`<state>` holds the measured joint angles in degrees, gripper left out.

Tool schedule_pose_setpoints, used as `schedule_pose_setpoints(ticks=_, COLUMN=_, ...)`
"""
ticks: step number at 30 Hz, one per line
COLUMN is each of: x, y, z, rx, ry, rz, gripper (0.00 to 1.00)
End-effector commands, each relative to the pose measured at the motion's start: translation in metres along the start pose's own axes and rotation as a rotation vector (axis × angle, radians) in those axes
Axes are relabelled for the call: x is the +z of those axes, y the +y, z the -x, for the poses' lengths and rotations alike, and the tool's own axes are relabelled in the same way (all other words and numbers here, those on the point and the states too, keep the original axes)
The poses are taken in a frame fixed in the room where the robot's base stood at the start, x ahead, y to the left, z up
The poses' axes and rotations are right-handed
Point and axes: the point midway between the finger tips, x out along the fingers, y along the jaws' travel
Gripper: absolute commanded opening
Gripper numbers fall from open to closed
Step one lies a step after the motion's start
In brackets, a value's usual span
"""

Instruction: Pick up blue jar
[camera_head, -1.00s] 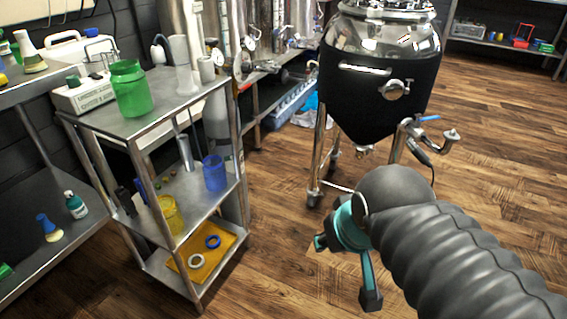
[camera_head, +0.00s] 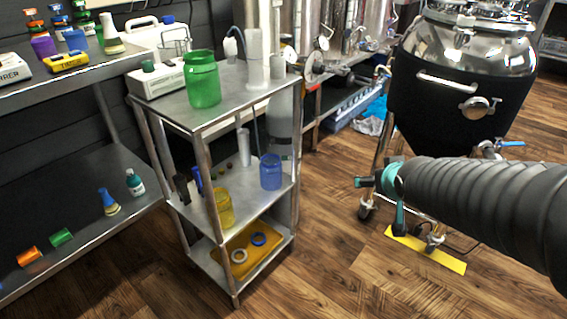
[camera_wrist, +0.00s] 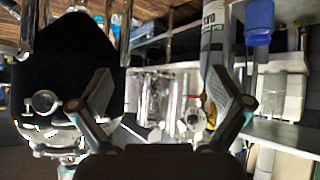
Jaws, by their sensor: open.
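The blue jar (camera_head: 271,172) stands upright on the middle shelf of the steel cart, near its right end. In the wrist view the blue jar (camera_wrist: 259,22) shows at the upper right, and that picture looks upside down. My gripper (camera_head: 366,182) is to the right of the cart, in front of the black tank, apart from the jar and pointing left. In the wrist view my gripper (camera_wrist: 165,85) has its two fingers spread, with nothing between them.
The steel cart (camera_head: 178,112) carries a green jar (camera_head: 202,80) on top, a yellow jar (camera_head: 220,209) on the middle shelf and a yellow tray (camera_head: 262,262) below. A black tank (camera_head: 450,110) stands right, with a yellow floor strip (camera_head: 430,252) beneath. Floor between is clear.

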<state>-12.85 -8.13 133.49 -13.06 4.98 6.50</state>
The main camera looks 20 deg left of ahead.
Motion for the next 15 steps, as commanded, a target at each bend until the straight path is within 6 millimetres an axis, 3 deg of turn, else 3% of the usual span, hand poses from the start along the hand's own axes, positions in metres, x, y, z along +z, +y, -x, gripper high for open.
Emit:
schedule_pose_setpoints(ticks=1, x=-0.004, y=-0.015, z=-0.022, rx=-0.029, ry=0.023, rz=0.024, gripper=1.00)
schedule_pose_setpoints(ticks=6, x=-0.022, y=-0.069, z=-0.083, rx=-0.140, ry=0.138, rz=0.092, gripper=1.00)
schedule_pose_setpoints(ticks=12, x=-0.022, y=-0.144, z=-0.141, rx=-0.301, ry=0.259, rz=0.147, gripper=1.00)
schedule_pose_setpoints(ticks=15, x=-0.016, y=-0.176, z=-0.160, rx=-0.375, ry=0.306, rz=0.162, gripper=1.00)
